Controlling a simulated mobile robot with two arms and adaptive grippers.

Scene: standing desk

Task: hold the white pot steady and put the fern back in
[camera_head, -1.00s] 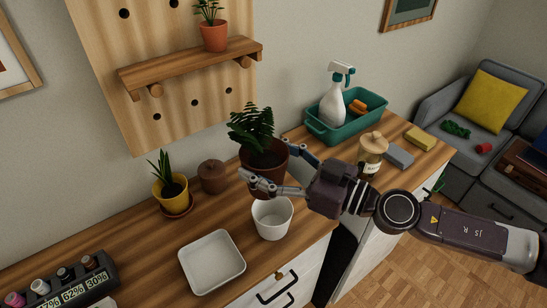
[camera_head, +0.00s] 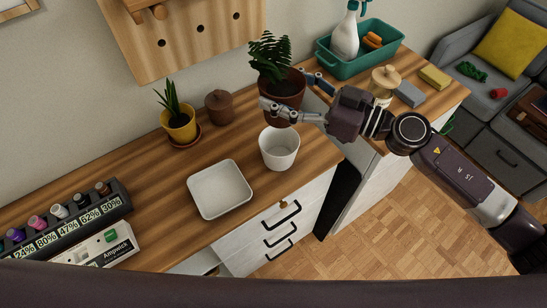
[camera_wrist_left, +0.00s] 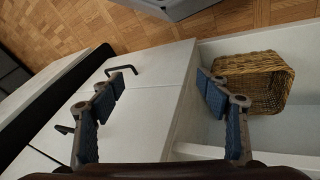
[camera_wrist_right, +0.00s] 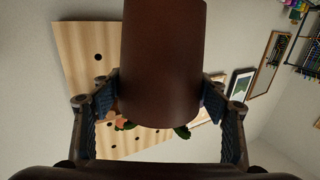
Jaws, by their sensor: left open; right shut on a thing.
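The fern (camera_head: 271,57) stands upright in a dark brown pot (camera_head: 281,88). My right gripper (camera_head: 290,93) is shut on that brown pot, one finger on each side. The brown pot fills the middle of the right wrist view (camera_wrist_right: 162,60), between the fingers. The white pot (camera_head: 279,150) stands upright and empty on the wooden counter, in front of the brown pot in the head view. My left gripper (camera_wrist_left: 165,97) shows only in its own wrist view. It is open and empty, over white drawer fronts, away from the white pot.
A white tray (camera_head: 220,188) lies left of the white pot. A yellow potted plant (camera_head: 180,125) and brown lidded jar (camera_head: 219,107) stand behind. A lidded glass jar (camera_head: 383,82) is near my right gripper. A wicker basket (camera_wrist_left: 252,82) shows in the left wrist view.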

